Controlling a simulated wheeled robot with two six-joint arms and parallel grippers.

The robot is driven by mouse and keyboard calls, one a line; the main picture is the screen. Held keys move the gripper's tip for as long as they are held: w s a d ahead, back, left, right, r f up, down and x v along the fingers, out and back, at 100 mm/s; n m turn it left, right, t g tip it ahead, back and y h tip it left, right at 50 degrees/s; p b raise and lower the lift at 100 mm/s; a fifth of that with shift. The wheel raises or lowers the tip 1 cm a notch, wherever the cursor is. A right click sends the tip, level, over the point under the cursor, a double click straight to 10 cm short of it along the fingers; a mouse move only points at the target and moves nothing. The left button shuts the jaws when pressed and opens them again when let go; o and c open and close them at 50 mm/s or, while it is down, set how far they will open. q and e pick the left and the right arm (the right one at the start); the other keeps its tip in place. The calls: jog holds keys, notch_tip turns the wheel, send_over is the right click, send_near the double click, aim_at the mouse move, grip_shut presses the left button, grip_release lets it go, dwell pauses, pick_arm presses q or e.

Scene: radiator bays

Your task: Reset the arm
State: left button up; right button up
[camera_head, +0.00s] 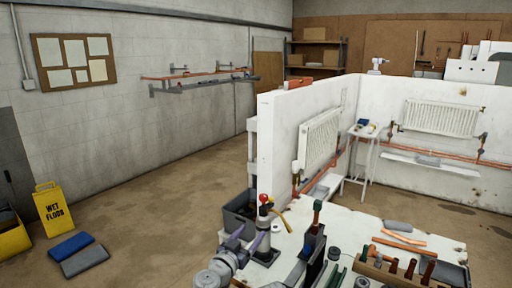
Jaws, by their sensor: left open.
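My left arm comes in at the bottom of the head view. Its gripper (248,241) has two purple-grey fingers that stand apart, with nothing seen between them. It is over the left edge of the white-topped workbench (345,222), close to a small red-topped torch-like tool (264,212) and a dark grey bin (238,216). I cannot tell whether the fingers touch either one.
The bench holds a dark upright holder (313,246), copper pipe pieces (398,246) and a wooden rack of tools (392,272). White partition walls with radiators (440,117) stand behind. A yellow wet-floor sign (53,208) stands left.

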pick_arm(q)
jog(key=s+a+f+g, duration=0.1)
jog(key=s+f+g, duration=0.3)
jog(key=f, duration=0.3)
jog(key=s+f+g, duration=0.3)
jog(key=f+g, duration=0.2)
jog(key=f, duration=0.1)
jog(key=s+a+f+n+g+y, duration=0.3)
jog(key=s+a+f+y, duration=0.15)
jog(key=a, duration=0.25)
jog(key=s+a+f+n+g+y, duration=0.2)
jog(key=s+a+f+g+y, duration=0.1)
jog(key=s+a, duration=0.35)
jog(key=s+d+r+m+g+y+p, duration=0.1)
jog(key=s+d+m, duration=0.2)
jog(key=d, duration=0.7)
jog(key=shift+s+d+r+m+p, duration=0.25)
jog(key=shift+s+m+p, duration=0.15)
jog(key=shift+s, duration=0.8)
